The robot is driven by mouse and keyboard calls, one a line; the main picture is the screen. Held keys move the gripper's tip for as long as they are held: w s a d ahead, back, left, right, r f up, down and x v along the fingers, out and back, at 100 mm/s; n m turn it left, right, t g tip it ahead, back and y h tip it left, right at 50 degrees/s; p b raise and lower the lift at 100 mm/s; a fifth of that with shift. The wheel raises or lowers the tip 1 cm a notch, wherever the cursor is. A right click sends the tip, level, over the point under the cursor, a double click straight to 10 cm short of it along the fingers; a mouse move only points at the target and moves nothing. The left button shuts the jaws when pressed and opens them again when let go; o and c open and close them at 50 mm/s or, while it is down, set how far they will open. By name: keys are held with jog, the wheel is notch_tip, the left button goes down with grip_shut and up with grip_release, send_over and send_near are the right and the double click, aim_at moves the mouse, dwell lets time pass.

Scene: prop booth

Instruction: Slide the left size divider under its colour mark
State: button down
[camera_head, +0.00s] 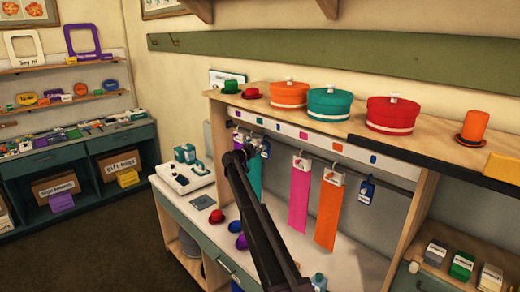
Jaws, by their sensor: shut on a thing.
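The left size divider (265,148) is a dark blue tag with a white label, hanging at the rail on the left side of the booth, just right of a teal sash (254,175). My gripper (246,152) is at the rail beside it and is shut on it; the contact itself is too small and dark to see clearly. A second blue divider (366,190) hangs further right on the rail (380,180).
Pink (299,198) and orange (327,212) sashes hang between the dividers. Several hats stand on the shelf above, including a teal one (330,106). Small hats and a white machine (187,175) are on the counter (290,240) below. The rail between the orange sash and right divider is clear.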

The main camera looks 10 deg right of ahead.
jog(key=s+d, duration=0.4)
jog(key=s, duration=0.2)
jog(key=shift+s+d, duration=0.3)
jog(key=shift+d, duration=0.1)
jog(key=c, duration=0.5)
grip_release()
jog(key=shift+c, duration=0.2)
jog(key=v, duration=1.2)
